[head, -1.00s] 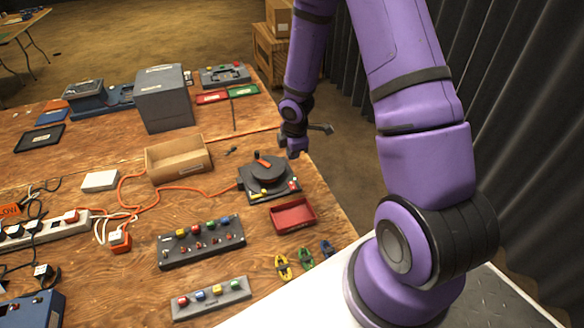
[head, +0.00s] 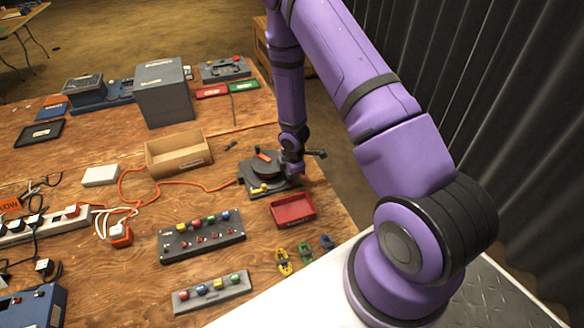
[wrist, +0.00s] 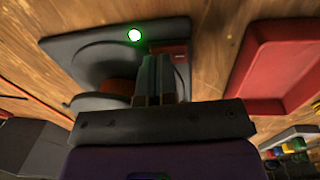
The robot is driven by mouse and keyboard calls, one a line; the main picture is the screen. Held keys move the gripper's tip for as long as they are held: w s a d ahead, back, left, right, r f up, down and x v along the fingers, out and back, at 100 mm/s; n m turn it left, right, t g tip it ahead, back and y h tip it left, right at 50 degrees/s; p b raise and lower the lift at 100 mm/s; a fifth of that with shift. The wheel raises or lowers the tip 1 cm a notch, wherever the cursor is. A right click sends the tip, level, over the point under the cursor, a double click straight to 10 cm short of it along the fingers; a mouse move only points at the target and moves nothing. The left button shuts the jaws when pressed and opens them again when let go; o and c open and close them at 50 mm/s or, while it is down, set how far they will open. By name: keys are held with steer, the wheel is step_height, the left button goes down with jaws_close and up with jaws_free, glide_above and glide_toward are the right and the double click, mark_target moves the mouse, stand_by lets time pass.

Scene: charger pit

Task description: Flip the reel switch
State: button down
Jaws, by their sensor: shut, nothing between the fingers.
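The reel unit (head: 257,172), a dark grey box with a round drum and an orange part on top, stands near the table's right edge. In the wrist view its grey plate (wrist: 80,45) fills the upper left, and a green light (wrist: 134,35) on it glows. A dark red part (wrist: 172,50) shows just beyond my fingers; I cannot tell whether it is the switch. My gripper (head: 292,182) is over the unit's right front corner. In the wrist view the fingers of my gripper (wrist: 157,62) are shut together and empty, very close to the panel; contact is unclear.
A red tray (head: 293,210) lies just in front of the reel unit. An open wooden box (head: 180,165) stands to its left, with an orange cable (head: 185,187) running past. A button panel (head: 200,250) and several small coloured clips (head: 306,252) lie nearer.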

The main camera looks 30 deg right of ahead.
steer(key=shift+f, duration=0.2)
steer(key=shift+f, duration=0.2)
stand_by(0.3)
steer(key=shift+s, duration=0.15)
steer(key=shift+s+a+r, duration=0.1)
steer(key=shift+s+a, duration=0.05)
steer(key=shift+s, duration=0.45)
steer(key=shift+r, duration=0.15)
steer(key=shift+w+a+r, duration=0.1)
steer(key=shift+r, duration=0.25)
step_height(320, 180, up, 13)
steer(key=s, duration=0.1)
steer(key=shift+s, duration=0.4)
